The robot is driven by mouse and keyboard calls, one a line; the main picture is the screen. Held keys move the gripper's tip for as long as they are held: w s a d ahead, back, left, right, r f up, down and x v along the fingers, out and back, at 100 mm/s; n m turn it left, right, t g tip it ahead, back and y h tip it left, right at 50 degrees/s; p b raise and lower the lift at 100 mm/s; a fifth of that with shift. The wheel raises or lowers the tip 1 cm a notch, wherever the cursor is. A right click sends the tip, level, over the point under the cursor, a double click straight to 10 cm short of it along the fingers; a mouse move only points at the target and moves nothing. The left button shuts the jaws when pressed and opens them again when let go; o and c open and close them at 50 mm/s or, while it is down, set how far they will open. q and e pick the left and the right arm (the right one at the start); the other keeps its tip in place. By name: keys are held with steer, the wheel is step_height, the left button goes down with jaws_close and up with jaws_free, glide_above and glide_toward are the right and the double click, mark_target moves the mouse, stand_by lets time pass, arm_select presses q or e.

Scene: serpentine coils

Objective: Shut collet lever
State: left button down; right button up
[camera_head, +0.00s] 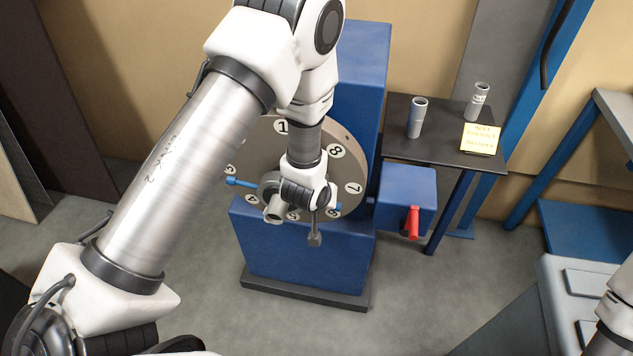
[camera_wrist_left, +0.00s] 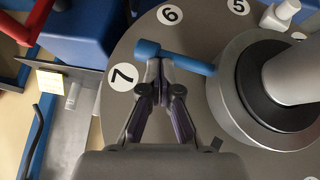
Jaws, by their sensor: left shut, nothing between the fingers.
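A grey numbered disc (camera_head: 345,150) stands upright on the blue machine, with a round hub at its middle. In the left wrist view a blue lever (camera_wrist_left: 190,61) with a thick end reaches out from the hub (camera_wrist_left: 225,95) across the disc, between numbers 6 and 7. My left gripper (camera_wrist_left: 159,66) is shut and empty, its fingertips right at the lever's outer part; whether they touch it I cannot tell. Another blue rod (camera_head: 242,182) sticks out at the disc's left.
A blue box (camera_head: 400,185) with a red handle (camera_head: 413,222) sits right of the disc. A dark side table (camera_head: 440,140) behind it carries two grey cylinders (camera_head: 417,118) and a yellow note (camera_head: 480,138). The floor in front of the machine is clear.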

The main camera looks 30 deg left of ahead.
arm_select(q)
steer(key=f+b, duration=0.2)
steer(key=f, duration=0.1)
steer(key=shift+a+f, duration=0.3)
steer(key=shift+a, duration=0.1)
stand_by(0.4)
